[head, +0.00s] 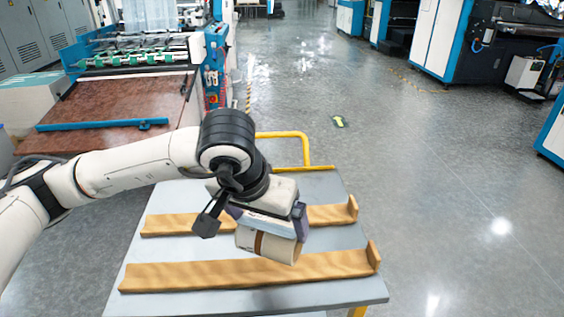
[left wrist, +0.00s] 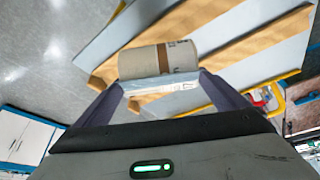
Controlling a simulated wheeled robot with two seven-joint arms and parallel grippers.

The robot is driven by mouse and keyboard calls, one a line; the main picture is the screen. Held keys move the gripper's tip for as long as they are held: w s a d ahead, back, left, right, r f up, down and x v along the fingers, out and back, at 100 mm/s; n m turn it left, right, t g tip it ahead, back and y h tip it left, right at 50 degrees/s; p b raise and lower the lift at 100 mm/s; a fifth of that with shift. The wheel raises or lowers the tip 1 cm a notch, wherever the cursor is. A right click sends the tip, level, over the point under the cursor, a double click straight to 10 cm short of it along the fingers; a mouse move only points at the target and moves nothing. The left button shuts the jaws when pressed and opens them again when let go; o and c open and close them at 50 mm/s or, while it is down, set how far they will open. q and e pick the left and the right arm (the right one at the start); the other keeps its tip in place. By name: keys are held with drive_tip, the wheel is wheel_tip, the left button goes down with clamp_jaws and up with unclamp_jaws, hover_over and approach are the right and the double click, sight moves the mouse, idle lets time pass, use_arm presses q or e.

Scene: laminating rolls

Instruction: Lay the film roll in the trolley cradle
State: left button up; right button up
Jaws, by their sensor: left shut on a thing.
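The film roll (head: 280,247), a short beige cylinder with a brown band, is held by my left gripper (head: 268,224) over the trolley. The roll also shows in the left wrist view (left wrist: 135,64), across the fingertips. The trolley (head: 170,194) has a grey top with a yellow handle. Its cradle is two wooden rails, a far one (head: 172,225) and a near one (head: 200,272), each with a raised block at the right end. The roll appears over the gap between the rails, overlapping the near rail's back edge. I cannot tell whether it touches them. My right gripper is out of view.
A machine with a brown bed (head: 120,105) stands to the left behind the trolley. Blue and white machines (head: 440,40) line the back right. The grey floor right of the trolley is open, with a small yellow-green mark (head: 339,122).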

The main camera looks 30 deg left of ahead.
use_arm(q)
drive_tip(key=w+a+r+n+y+p, duration=0.15)
drive_tip(key=w+a+n+p, duration=0.35)
drive_tip(key=w+a, duration=0.75)
drive_tip(key=shift+g+y, duration=0.3)
drive_tip(key=shift+y, duration=0.05)
drive_tip(key=shift+s+a+f+b, duration=0.15)
drive_tip(key=shift+f+b, duration=0.75)
drive_tip(key=shift+f, duration=0.55)
drive_tip(key=shift+s+f+b, duration=0.2)
drive_tip(key=shift+f+b, duration=0.65)
drive_tip(key=shift+f, duration=0.55)
drive_tip(key=shift+s+a+f+b, duration=0.15)
drive_tip(key=shift+f+b, duration=0.75)
drive_tip(key=shift+f, duration=0.55)
drive_tip(key=o, duration=1.3)
drive_tip(key=shift+d, duration=0.1)
drive_tip(key=shift+o, duration=0.2)
drive_tip(key=v, duration=1)
drive_tip(key=shift+r, duration=0.2)
